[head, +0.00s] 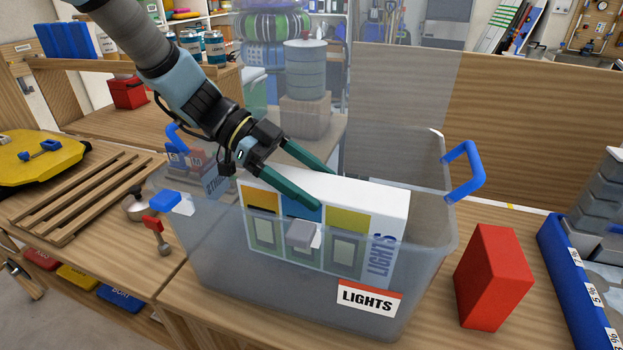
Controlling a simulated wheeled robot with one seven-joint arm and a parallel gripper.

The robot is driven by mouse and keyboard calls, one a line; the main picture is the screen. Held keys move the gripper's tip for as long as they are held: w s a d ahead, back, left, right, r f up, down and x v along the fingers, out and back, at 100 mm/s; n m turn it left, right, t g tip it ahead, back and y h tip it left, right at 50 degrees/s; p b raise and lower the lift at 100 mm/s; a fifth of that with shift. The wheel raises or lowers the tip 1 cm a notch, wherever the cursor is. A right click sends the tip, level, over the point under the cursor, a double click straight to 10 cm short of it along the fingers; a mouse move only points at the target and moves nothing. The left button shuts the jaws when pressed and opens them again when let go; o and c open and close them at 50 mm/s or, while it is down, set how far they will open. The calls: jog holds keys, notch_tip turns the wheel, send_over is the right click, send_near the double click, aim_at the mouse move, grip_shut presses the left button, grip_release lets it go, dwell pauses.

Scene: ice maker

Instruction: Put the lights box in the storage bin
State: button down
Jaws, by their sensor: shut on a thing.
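The lights box (365,196) is a white carton with coloured panels and "LIGHTS" on its side. It stands upright with its lower part inside the storage bin (225,265) and its top near rim height. The bin is translucent grey with blue handles and a "LIGHTS" label on the front. My gripper (320,190) reaches in from the upper left, with its green fingers on either side of the box's top. It is shut on the box. I cannot tell whether the box touches the bin floor.
A red block (493,277) stands on the table right of the bin. A blue tray (578,285) is at the far right. A wooden slatted rack (75,205) and a yellow case (35,157) lie at left. Another printed item shows inside the bin's left end.

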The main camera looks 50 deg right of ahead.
grip_release()
jog(key=b+v, duration=0.2)
jog(key=v, duration=0.5)
jog(key=shift+w+r, duration=0.15)
jog(key=shift+w, duration=0.1)
dwell(0.3)
